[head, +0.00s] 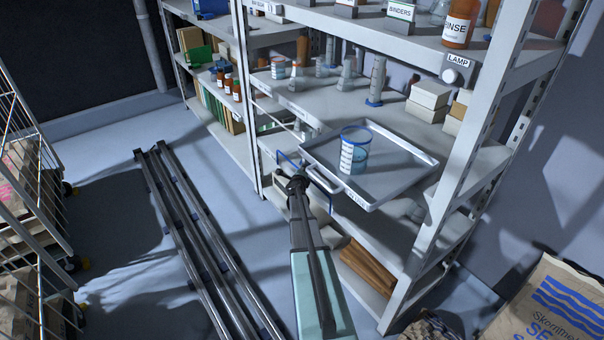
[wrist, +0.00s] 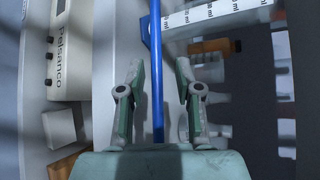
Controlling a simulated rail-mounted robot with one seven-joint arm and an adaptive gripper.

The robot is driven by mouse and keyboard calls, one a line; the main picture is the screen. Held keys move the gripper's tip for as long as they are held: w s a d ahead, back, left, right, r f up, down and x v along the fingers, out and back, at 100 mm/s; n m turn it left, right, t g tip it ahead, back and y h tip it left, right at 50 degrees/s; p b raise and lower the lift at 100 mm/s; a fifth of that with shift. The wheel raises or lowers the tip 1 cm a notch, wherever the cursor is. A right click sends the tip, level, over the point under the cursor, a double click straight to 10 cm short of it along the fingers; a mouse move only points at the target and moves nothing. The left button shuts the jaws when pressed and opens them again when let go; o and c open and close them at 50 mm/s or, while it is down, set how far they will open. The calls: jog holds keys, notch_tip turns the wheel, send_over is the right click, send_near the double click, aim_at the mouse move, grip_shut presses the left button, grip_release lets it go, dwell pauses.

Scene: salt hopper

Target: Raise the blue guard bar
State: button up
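The blue guard bar (wrist: 157,75) runs upright through the middle of the wrist view, between the two fingers of my gripper (wrist: 158,80). The fingers are apart, with a gap on each side of the bar, and I see no contact. In the head view, part of the blue bar (head: 287,158) shows at the shelf front, left of the tray. My gripper (head: 297,183) is at that shelf front and hides part of the bar; its fingers are too small to tell there.
A metal tray (head: 410,160) juts from the shelf just right of my gripper, with a blue-rimmed beaker (head: 354,158) on it. A shelf post (head: 462,150) stands to the right. Floor rails (head: 190,225) and a wire cart (head: 25,170) are at left.

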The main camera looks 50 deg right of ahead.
jog(key=shift+s+f, duration=0.1)
jog(key=shift+s, duration=0.1)
jog(key=shift+s+a, duration=0.25)
jog(key=v, duration=1.1)
jog(key=shift+r, duration=0.25)
